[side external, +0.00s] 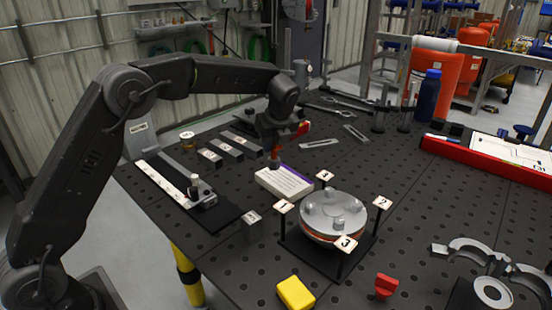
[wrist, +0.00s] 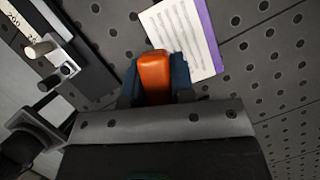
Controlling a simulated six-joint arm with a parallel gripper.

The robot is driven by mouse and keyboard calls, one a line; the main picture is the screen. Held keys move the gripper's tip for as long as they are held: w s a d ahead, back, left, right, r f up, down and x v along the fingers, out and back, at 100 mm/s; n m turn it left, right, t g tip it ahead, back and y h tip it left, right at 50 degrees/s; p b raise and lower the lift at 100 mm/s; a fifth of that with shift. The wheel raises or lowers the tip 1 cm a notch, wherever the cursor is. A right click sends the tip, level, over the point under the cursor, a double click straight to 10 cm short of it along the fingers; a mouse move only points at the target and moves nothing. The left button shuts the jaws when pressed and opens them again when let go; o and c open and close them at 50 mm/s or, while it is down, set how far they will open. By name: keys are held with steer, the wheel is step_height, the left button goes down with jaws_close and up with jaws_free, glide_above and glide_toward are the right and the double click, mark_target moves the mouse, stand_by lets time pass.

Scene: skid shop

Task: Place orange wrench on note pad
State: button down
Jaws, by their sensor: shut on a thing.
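My gripper (wrist: 154,88) is shut on the orange wrench, whose rounded orange end (wrist: 154,70) sits between the two dark blue fingertips in the wrist view. The rest of the wrench is hidden there. In the side view an orange-red part (side external: 275,154) shows below my gripper, just over the far-left part of the note pad. I cannot tell whether it touches the pad. The note pad (side external: 287,183) is white with printed lines and a purple edge, and lies flat on the table. In the wrist view the pad (wrist: 182,32) lies just beyond the fingertips, partly covered by them.
A round metal fixture (side external: 334,214) with numbered tags stands right in front of the pad. A black-based slide gauge (side external: 200,195) is to the left, with several metal bars (side external: 225,146) behind it. A yellow block (side external: 295,292) lies near the front edge. The perforated table is clear around the pad's right side.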

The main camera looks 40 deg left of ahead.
mark_target(276, 157)
steer(key=shift+w+d+f, duration=0.2)
steer(key=shift+d+f, duration=0.1)
steer(key=shift+d, duration=0.1)
steer(key=shift+f, duration=1.9)
steer(key=shift+f, duration=0.15)
steer(key=c, duration=1)
jaws_free()
steer(key=shift+o, duration=0.2)
